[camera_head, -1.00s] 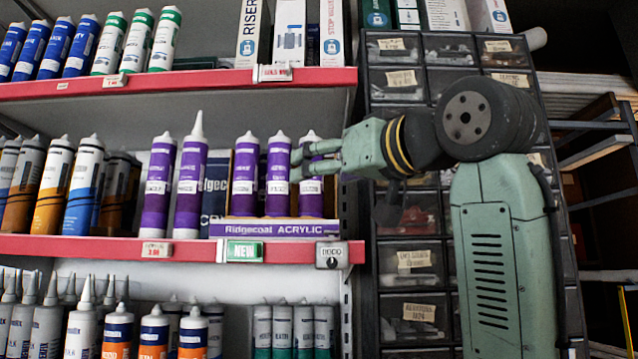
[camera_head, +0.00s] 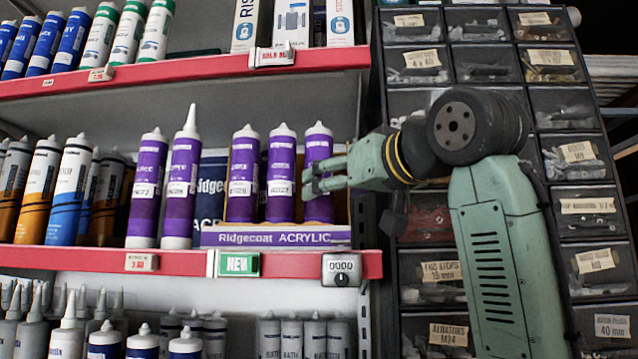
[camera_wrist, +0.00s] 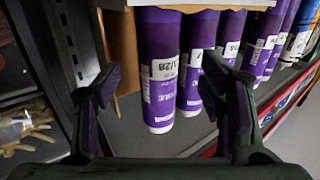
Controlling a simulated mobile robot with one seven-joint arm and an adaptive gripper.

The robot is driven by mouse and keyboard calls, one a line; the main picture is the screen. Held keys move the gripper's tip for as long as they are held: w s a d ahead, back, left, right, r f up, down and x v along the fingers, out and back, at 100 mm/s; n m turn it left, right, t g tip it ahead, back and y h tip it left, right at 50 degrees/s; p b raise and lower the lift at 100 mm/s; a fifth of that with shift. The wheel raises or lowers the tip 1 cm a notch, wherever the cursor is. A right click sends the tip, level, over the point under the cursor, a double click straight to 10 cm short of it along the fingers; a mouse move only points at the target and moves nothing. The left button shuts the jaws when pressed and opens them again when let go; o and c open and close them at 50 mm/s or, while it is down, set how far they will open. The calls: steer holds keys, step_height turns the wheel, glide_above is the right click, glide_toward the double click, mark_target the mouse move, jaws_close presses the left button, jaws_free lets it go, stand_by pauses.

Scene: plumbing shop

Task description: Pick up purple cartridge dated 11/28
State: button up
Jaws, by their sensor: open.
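Several purple cartridges stand upright on the middle shelf in the head view. Three are in a Ridgecoat ACRYLIC box (camera_head: 275,238), and two stand left of it. My gripper (camera_head: 310,182) is in front of the box's rightmost purple cartridge (camera_head: 319,148) and hides its label. In the wrist view, the nearest purple cartridge (camera_wrist: 157,100) has a white label that seems to end in "1/28", partly hard to read. It stands between the spread fingers of my gripper (camera_wrist: 163,82), which is open and holds nothing. Contact cannot be told.
Close beside it stands another purple cartridge (camera_wrist: 192,85). A shelf upright (camera_wrist: 62,45) and parts drawers (camera_head: 420,65) are on the other side. The red shelf edge (camera_head: 180,262) carries a NEW tag (camera_head: 239,265) and a 0000 tag (camera_head: 342,270).

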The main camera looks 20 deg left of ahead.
mark_target(326, 194)
steer(key=p+x, duration=0.1)
steer(key=x, duration=0.3)
steer(key=shift+w+a+f+p, duration=0.1)
steer(key=shift+w+p, duration=0.1)
steer(key=shift+p, duration=0.15)
steer(key=shift+c, duration=0.6)
jaws_close()
